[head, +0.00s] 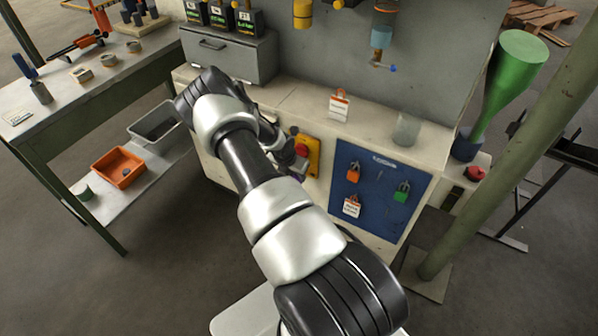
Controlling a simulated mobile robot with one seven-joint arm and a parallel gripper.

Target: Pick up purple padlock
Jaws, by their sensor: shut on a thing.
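My gripper (297,164) is partly hidden behind my own arm, low in front of the cabinet by the yellow panel. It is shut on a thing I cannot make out. I see no purple padlock anywhere in the head view. A blue lockout board (376,222) on the cabinet front, right of my gripper, holds an orange padlock (353,174), a green padlock (402,192) and a white tag (351,208) with red. Some hooks on the board are bare.
A yellow panel with a red button (307,155) is close to my gripper. The counter (290,98) holds a tag (339,105) and a clear cup (406,129). A bench (85,105) stands left, with an orange bin (118,168) below. A green post (510,145) stands right.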

